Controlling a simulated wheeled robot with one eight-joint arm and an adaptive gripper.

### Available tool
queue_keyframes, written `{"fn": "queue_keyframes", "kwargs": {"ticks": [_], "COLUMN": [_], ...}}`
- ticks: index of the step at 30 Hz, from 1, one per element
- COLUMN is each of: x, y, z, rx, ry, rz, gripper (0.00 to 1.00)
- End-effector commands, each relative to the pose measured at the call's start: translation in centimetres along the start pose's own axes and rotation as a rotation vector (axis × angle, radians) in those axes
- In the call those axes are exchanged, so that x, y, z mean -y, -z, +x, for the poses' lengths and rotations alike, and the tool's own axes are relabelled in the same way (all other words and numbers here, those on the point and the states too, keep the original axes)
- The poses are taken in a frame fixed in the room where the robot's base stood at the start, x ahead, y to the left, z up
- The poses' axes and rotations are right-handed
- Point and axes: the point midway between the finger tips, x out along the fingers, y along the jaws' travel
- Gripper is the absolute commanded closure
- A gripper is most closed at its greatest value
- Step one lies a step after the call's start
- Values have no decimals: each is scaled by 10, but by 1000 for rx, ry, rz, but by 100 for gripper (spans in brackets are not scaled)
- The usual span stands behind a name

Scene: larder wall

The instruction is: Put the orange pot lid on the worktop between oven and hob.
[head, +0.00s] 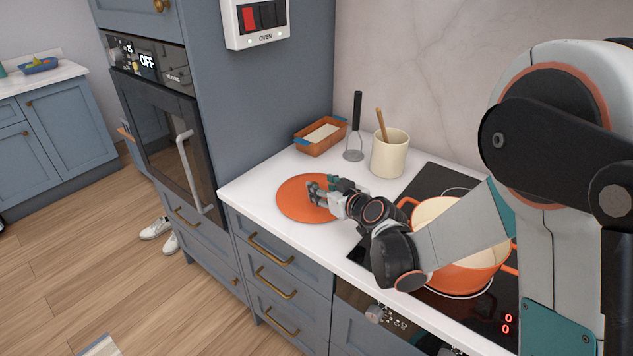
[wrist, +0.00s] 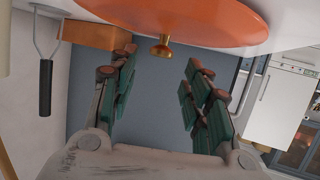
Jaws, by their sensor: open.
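The orange pot lid (head: 292,205) lies flat on the white worktop (head: 246,188) between the oven (head: 172,140) and the hob (head: 430,180). In the wrist view, which is turned upside down, the lid (wrist: 205,22) shows its brass knob (wrist: 161,48) standing up from its centre. My gripper (head: 318,192) is just above the lid. In the wrist view my gripper (wrist: 161,62) is open, with a finger on either side of the knob and clear gaps to it. In the head view the gripper hides the knob. The orange pot (head: 478,276) stands on the hob without its lid.
Behind the lid stand a loaf dish (head: 318,142), a masher with a black handle (head: 357,115) and a cream utensil crock (head: 389,157). The oven's tall cabinet (head: 265,100) rises at the left. The worktop's front edge is close to the lid.

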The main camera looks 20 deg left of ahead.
Motion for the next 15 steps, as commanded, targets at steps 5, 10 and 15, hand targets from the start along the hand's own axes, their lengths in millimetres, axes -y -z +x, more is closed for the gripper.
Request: {"fn": "queue_keyframes", "kwargs": {"ticks": [5, 10, 15], "x": [0, -1, 0], "y": [2, 1, 0], "z": [-37, -57, -65], "rx": [0, 0, 0], "ry": [-1, -1, 0], "rz": [1, 1, 1], "gripper": [55, 55, 55]}}
